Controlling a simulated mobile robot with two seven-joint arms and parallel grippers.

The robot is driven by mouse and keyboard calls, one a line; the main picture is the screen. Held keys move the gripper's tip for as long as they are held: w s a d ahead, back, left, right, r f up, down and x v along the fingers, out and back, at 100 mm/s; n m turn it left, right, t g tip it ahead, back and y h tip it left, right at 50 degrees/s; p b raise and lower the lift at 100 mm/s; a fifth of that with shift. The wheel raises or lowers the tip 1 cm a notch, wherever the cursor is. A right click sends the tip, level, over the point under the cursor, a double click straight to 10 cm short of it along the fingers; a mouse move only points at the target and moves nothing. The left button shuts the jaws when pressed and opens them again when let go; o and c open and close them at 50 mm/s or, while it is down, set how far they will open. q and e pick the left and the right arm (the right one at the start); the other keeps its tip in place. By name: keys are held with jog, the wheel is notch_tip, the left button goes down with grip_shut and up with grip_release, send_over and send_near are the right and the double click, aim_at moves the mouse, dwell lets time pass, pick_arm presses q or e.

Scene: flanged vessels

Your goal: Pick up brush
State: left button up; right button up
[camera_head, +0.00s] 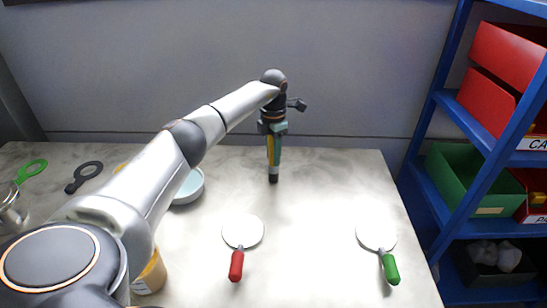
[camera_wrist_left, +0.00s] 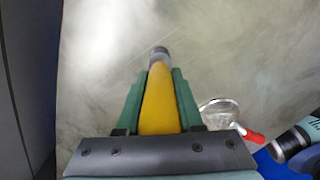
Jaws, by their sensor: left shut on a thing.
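The brush (camera_head: 273,158) has a yellow handle and a dark lower end. It hangs upright from my left gripper (camera_head: 272,133) over the back middle of the table. In the left wrist view, the green fingers of the left gripper (camera_wrist_left: 158,95) lie on either side of the yellow brush (camera_wrist_left: 158,108), shut on it. Its grey and dark end points away from the gripper. I cannot tell whether that end touches the table. My right gripper is not in view.
On the pale table (camera_head: 315,215) lie a red-handled round tool (camera_head: 237,266) and a green-handled one (camera_head: 390,268). A bowl (camera_head: 188,188) and a tan jar (camera_head: 152,275) stand partly behind my left arm. A blue shelf (camera_head: 440,130) with bins is at right.

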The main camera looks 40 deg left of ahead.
pick_arm(q)
grip_shut()
jog(key=shift+r, duration=0.2)
